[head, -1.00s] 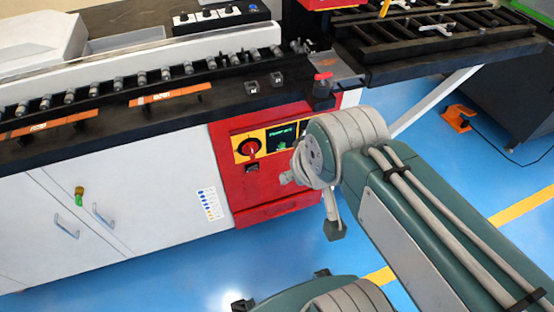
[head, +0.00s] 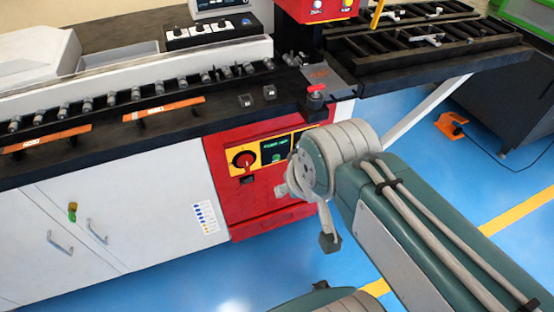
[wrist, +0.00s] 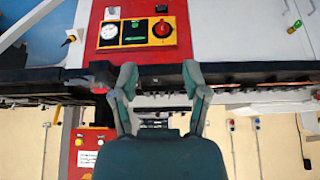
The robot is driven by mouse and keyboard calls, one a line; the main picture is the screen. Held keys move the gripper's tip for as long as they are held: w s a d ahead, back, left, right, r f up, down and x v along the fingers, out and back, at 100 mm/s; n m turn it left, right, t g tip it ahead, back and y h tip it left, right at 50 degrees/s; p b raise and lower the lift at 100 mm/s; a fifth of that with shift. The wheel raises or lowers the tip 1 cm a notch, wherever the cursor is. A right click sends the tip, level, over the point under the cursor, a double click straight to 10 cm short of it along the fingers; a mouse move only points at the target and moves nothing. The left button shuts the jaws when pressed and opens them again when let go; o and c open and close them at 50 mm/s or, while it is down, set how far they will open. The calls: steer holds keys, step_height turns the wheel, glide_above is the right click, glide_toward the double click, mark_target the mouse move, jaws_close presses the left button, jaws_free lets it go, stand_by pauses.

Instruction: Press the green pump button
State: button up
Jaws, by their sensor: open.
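The green pump button (head: 277,158) is on a yellow plate (head: 262,163) in the red front panel (head: 214,172) of the machine, below a small dark display with green text (head: 275,146). A red rotary knob (head: 244,159) is left of it. In the wrist view the panel appears upside down at the top, with the button (wrist: 135,22), the display (wrist: 133,38), the knob (wrist: 162,29) and a round white gauge (wrist: 109,31). My gripper (wrist: 160,76) is open and empty, its fingertips apart from the button. In the head view my arm hides the right part of the panel.
A red emergency stop (head: 315,92) stands on the black bench top (head: 190,115) above the panel. White cabinet doors (head: 100,215) are to the left. An orange foot pedal (head: 450,126) lies on the blue floor at right. Open floor lies in front of the panel.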

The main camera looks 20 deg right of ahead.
jaws_close()
stand_by(1.0)
